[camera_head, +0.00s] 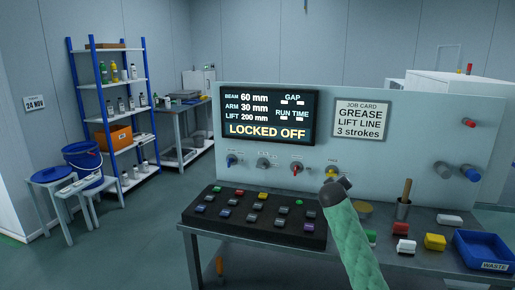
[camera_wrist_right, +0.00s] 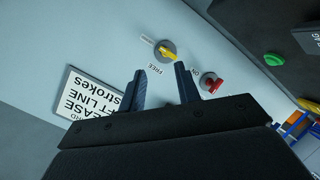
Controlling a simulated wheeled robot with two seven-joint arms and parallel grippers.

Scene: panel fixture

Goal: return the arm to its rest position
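My right arm, in a green sleeve, rises from the bottom of the head view. Its dark gripper (camera_head: 338,184) is in front of the lower panel (camera_head: 420,140), close to the yellow knob (camera_head: 332,170). In the right wrist view my right gripper (camera_wrist_right: 160,70) has its two dark fingers apart with nothing between them. The yellow knob (camera_wrist_right: 168,52), beside the word FREE, lies just beyond the fingertips. A red knob (camera_wrist_right: 212,84) is beyond the right finger. Any contact with the panel cannot be told. My left gripper is not in view.
The screen (camera_head: 265,116) reads LOCKED OFF. A job card (camera_head: 360,120) is beside it. A black button box (camera_head: 230,233) stands on the bench, left of my arm.

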